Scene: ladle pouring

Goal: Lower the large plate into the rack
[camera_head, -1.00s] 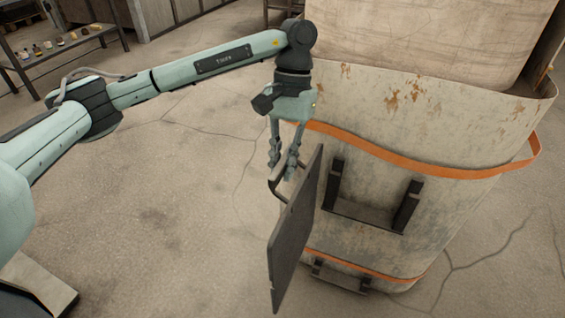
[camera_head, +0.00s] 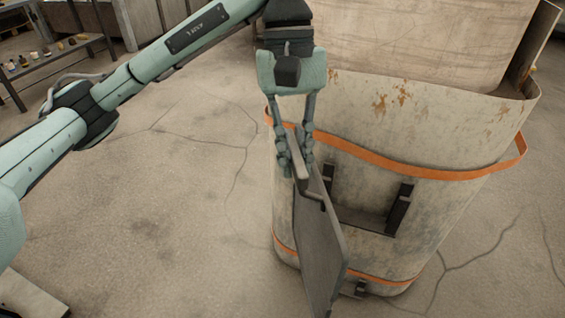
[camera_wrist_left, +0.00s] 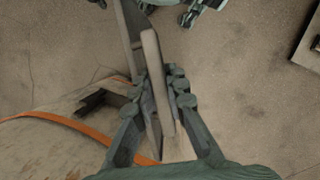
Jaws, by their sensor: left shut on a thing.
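The large plate (camera_head: 318,238) is a flat dark grey slab with a bar handle (camera_head: 301,160) on its face. It hangs on edge, nearly upright, in front of the ladle's curved wall. My left gripper (camera_head: 296,165) is shut on the handle, which also shows between its fingers in the left wrist view (camera_wrist_left: 158,85). The rack (camera_head: 362,219) is a dark bracket with two uprights and a bottom ledge on the ladle wall, to the right of the plate. The plate covers part of its left side and is not seated in it.
The large pale, rust-stained ladle (camera_head: 440,130) with orange bands fills the right. A lower dark bracket (camera_head: 361,288) is partly hidden by the plate. A low table with small items (camera_head: 45,58) stands at the far left. The cracked floor on the left is clear.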

